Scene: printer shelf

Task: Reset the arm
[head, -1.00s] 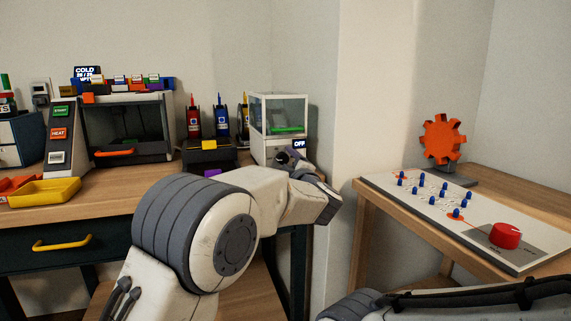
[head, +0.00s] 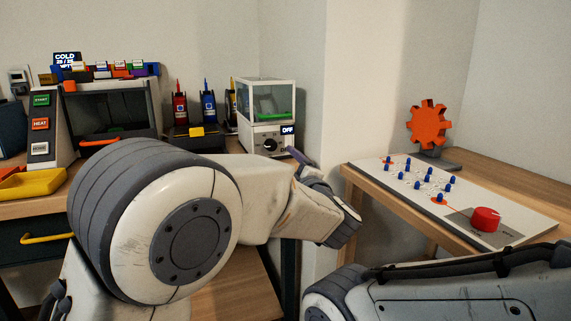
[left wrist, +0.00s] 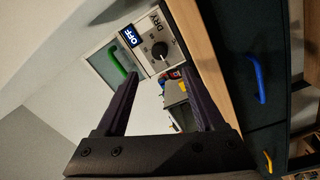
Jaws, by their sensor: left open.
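My left gripper (head: 298,155) is open and empty. In the head view its dark fingers point up beside the white dryer box (head: 258,135), to the right of its dark knob. The left wrist view shows both fingers of the left gripper (left wrist: 158,75) spread apart, with nothing between them. Beyond them are the OFF display (left wrist: 129,36), the dark knob (left wrist: 160,50) and a green handle (left wrist: 117,61). The fingers look clear of the knob. My left forearm and its big round joint cover the lower middle of the head view. My right gripper is out of view.
A panel with blue pegs and a red knob (head: 485,219) lies on the right table, with an orange gear (head: 428,125) behind it. A heater (head: 110,110), a yellow tray (head: 32,183) and coloured bottles (head: 209,108) stand on the left bench. A wall corner separates the tables.

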